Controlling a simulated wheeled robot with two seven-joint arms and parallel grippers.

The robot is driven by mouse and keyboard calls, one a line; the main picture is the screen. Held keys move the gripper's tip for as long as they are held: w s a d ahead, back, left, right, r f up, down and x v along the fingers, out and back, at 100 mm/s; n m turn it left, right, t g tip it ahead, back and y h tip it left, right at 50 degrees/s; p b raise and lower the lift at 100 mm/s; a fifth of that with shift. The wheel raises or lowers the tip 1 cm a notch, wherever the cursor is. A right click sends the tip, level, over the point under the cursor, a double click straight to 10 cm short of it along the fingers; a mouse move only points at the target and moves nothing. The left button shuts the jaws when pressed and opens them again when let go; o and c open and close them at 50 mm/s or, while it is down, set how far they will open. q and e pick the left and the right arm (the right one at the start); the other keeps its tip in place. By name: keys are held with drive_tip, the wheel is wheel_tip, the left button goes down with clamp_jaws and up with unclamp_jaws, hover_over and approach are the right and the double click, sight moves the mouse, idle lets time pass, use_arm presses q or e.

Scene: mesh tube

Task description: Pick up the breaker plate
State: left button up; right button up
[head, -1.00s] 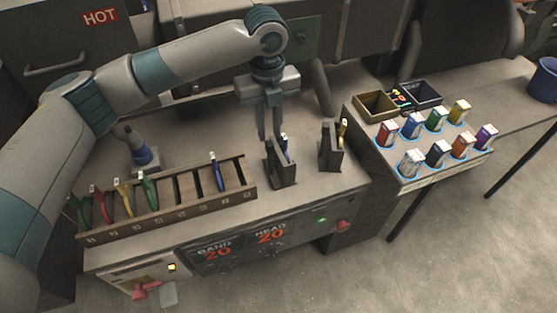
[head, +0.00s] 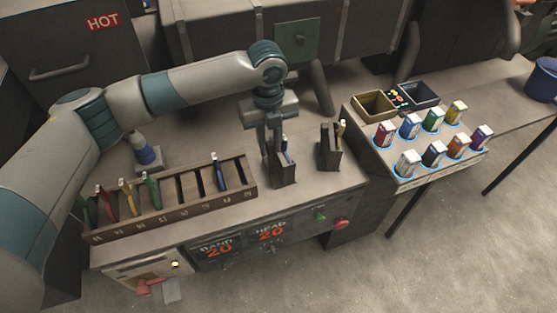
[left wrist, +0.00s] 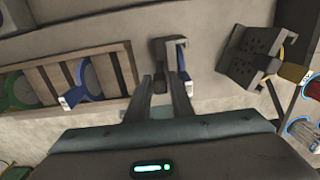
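My left gripper (head: 269,155) points down over the left dark slotted stand (head: 284,172), which holds a blue-handled piece (head: 285,150). In the left wrist view its two fingers are apart, with the narrow dark top of a block (left wrist: 159,78) near the gap between the tips. I cannot tell whether the fingers touch the block. A second dark stand (head: 329,150) holds a yellow-handled piece; its block looks perforated in the left wrist view (left wrist: 260,50). I cannot tell surely which part is the breaker plate. My right gripper is out of view.
A numbered wooden rack (head: 170,217) with several coloured pieces stands at left. A blue-and-grey bottle-like object (head: 144,152) is behind it. Several coloured packets (head: 433,120) and two bins (head: 374,105) are at right. A red button (head: 341,224) is on the front panel.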

use_arm(q)
drive_tip(key=shift+c, duration=0.3)
clamp_jaws()
drive_tip(key=shift+w+r, duration=0.1)
drive_tip(key=shift+r, duration=0.05)
idle(1.1)
